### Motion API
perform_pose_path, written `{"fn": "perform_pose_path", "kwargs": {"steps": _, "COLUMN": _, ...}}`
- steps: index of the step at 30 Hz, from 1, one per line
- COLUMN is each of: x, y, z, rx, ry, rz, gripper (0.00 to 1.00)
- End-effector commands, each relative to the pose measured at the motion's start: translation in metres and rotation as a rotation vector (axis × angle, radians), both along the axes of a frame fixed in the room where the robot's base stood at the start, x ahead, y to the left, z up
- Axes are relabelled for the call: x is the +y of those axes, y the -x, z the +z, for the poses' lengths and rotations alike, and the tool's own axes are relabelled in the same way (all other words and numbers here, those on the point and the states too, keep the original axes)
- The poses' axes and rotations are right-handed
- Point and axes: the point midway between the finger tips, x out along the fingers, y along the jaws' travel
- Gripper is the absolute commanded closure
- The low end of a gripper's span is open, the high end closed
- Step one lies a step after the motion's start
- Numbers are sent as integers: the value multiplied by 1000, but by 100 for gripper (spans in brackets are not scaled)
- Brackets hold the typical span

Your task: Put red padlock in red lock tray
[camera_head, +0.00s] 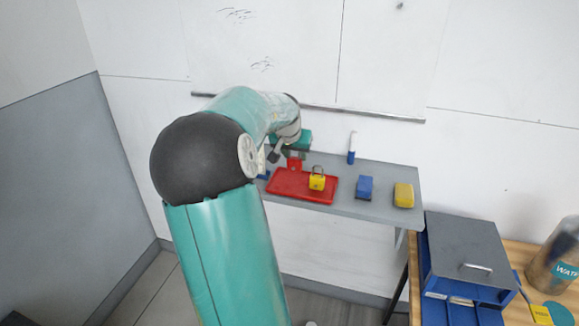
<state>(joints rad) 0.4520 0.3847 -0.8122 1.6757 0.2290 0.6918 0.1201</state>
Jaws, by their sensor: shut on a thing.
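The red lock tray (288,190) is a shallow red tray on the grey wall shelf. My gripper (286,156) is above the tray's back left part, shut on the small red padlock (295,164). The red padlock overlaps the tray's back edge in the picture. I cannot tell whether it touches the tray. A yellow padlock (317,182) with a dark shackle stands upright on the right part of the tray. My arm comes in from the left and hides the shelf's left end.
On the grey shelf (388,174), a blue block (364,188) and a yellow block (404,195) stand right of the tray. A blue-and-white upright thing (351,154) is behind. A wooden table with a blue-grey box (465,250) and a bottle (558,255) is lower right.

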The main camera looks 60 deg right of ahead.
Motion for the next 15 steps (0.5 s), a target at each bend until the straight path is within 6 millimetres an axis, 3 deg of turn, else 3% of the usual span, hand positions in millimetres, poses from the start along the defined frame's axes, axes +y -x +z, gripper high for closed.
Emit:
{"fn": "perform_pose_path", "kwargs": {"steps": 9, "x": -5, "y": -21, "z": -27, "rx": 0, "ry": 0, "rz": 0, "gripper": 83}}
{"fn": "perform_pose_path", "kwargs": {"steps": 15, "x": -4, "y": -19, "z": -53, "rx": 0, "ry": 0, "rz": -1, "gripper": 83}}
